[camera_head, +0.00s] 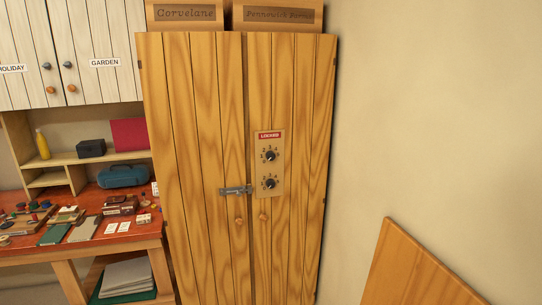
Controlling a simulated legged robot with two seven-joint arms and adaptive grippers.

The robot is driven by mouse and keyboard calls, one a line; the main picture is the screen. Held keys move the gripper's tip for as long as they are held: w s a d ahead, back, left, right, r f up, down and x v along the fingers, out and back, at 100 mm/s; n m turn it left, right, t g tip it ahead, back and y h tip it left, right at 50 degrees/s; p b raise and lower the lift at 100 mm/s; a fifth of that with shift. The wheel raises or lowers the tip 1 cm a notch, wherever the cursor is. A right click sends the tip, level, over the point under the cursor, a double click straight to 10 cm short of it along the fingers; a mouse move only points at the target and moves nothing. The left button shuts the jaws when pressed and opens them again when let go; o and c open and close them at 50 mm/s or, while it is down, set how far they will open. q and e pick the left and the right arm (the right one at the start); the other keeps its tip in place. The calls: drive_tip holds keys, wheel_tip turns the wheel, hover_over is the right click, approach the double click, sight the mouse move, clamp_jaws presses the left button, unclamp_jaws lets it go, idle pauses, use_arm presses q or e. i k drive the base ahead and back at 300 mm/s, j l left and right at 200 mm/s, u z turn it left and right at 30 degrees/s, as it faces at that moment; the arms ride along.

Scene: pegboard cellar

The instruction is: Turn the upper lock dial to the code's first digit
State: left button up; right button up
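A tall wooden cabinet (198,130) with two plank doors stands in the middle of the head view. A lock panel with a red "LOKARD" label (270,135) is fixed to its right door. The upper lock dial (270,156) is a black knob in a ring of small marks. The lower dial (270,184) sits below it and looks alike. The digits are too small to read. A metal latch (235,190) spans the gap between the doors, which are closed. No code is legible to me. Neither of my grippers is in view.
A red-topped workbench (108,236) with small items stands at the left, under white cupboards (104,85). A blue case (123,176) sits on it. A wooden board (415,270) leans at the lower right. Boxes (276,15) sit on the cabinet.

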sight(270, 156)
drive_tip(key=i+j+z, duration=0.15)
drive_tip(key=i, duration=0.3)
drive_tip(key=i+j+z, duration=0.15)
drive_tip(key=i, duration=0.35)
drive_tip(key=i+j+z, duration=0.2)
drive_tip(key=i, duration=0.25)
